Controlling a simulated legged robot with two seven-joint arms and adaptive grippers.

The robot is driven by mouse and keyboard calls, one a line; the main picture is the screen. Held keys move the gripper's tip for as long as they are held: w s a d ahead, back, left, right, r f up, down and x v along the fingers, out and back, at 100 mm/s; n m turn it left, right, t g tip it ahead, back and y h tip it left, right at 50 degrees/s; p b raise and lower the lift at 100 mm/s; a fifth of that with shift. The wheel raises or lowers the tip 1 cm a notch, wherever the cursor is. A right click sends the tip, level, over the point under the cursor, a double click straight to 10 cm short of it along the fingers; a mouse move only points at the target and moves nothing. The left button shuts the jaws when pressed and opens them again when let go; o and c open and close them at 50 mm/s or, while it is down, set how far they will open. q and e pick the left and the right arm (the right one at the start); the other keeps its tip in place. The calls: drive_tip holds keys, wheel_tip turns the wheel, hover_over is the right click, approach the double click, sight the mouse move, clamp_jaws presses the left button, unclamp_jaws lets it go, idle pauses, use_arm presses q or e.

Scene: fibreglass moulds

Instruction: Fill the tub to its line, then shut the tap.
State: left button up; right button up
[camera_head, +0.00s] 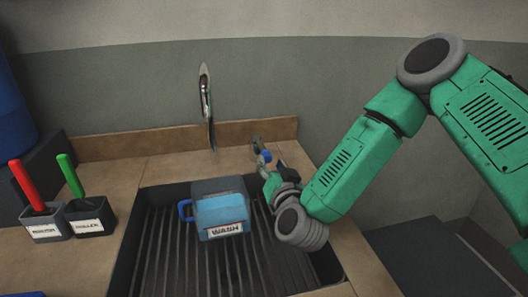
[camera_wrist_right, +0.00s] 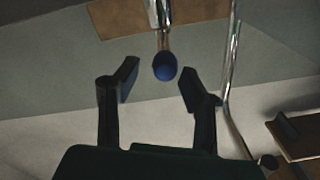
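The tub (camera_head: 221,212), labelled WASH, stands in the sink with a blue handle at its left. Light blue shows on its front; I cannot make out a fill line. The chrome tap spout (camera_head: 206,95) rises behind it; I cannot tell whether water runs. The tap's blue knob (camera_head: 265,156) is right of the spout. My right gripper (camera_head: 268,168) is at the knob. In the right wrist view the open fingers (camera_wrist_right: 159,84) point at the blue knob (camera_wrist_right: 165,66), which lies between and slightly beyond the tips, with gaps on both sides. My left gripper is out of view.
The dark ribbed sink (camera_head: 160,255) is set in a brown counter (camera_head: 150,172). On the left, two small labelled holders (camera_head: 90,217) carry a red-handled tool (camera_head: 27,185) and a green-handled tool (camera_head: 70,175). A wall stands close behind.

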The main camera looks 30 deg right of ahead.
sight(263, 150)
drive_tip(key=x, duration=0.6)
drive_tip(key=shift+w+a, duration=0.15)
drive_tip(key=shift+a, duration=0.2)
drive_tip(key=shift+w+d, duration=0.15)
drive_tip(key=shift+w, duration=0.45)
drive_tip(key=shift+w+d, duration=0.1)
drive_tip(key=shift+d, duration=0.05)
